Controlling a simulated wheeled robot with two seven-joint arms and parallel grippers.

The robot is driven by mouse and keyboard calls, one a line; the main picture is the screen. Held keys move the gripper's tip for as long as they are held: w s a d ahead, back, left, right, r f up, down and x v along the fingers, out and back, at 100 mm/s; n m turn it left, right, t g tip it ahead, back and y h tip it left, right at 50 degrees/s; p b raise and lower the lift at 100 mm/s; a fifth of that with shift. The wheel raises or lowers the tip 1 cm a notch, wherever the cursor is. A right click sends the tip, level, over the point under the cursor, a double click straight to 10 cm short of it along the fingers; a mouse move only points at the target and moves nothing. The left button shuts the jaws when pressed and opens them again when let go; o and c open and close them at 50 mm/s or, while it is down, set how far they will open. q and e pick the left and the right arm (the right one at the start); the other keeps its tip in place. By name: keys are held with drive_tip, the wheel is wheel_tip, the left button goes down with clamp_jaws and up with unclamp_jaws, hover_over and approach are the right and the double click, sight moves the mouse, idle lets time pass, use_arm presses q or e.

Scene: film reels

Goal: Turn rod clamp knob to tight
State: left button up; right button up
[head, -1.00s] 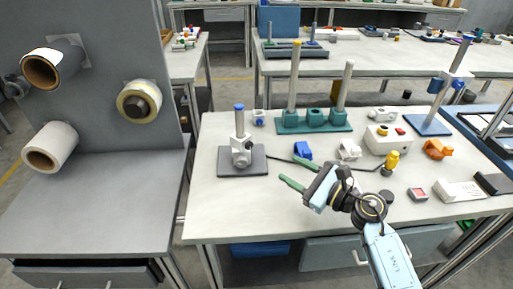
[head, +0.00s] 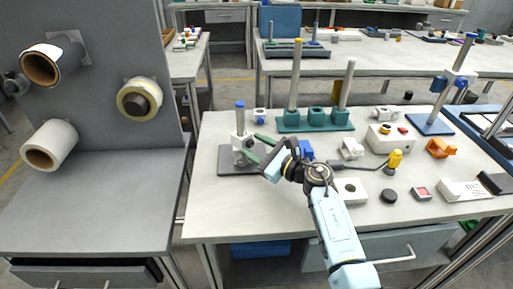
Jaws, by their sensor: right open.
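A short rod stand with a dark grey base plate (head: 228,168) stands at the left of the work table. Its rod has a blue cap (head: 240,104) and carries a pale rod clamp (head: 239,141). The clamp's knob is too small and partly covered to tell its setting. My right gripper (head: 253,147) has green fingers, spread open, reaching left to the right side of the clamp. One finger is higher and farther back, the other lower and nearer. I cannot tell whether they touch it. My left gripper is not in view.
A teal rack (head: 292,125) with two rods stands behind the gripper. The table's front left is clear.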

clamp_jaws()
drive_tip(key=shift+m, duration=0.3)
drive_tip(key=shift+d+m, duration=0.1)
drive_tip(key=shift+m, duration=0.8)
drive_tip(key=shift+m+p, duration=0.6)
drive_tip(key=shift+m, duration=0.5)
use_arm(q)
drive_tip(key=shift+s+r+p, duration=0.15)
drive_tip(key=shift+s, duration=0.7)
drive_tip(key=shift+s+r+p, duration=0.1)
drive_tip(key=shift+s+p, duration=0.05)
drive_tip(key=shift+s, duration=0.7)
use_arm(e)
drive_tip(key=shift+m, duration=1.1)
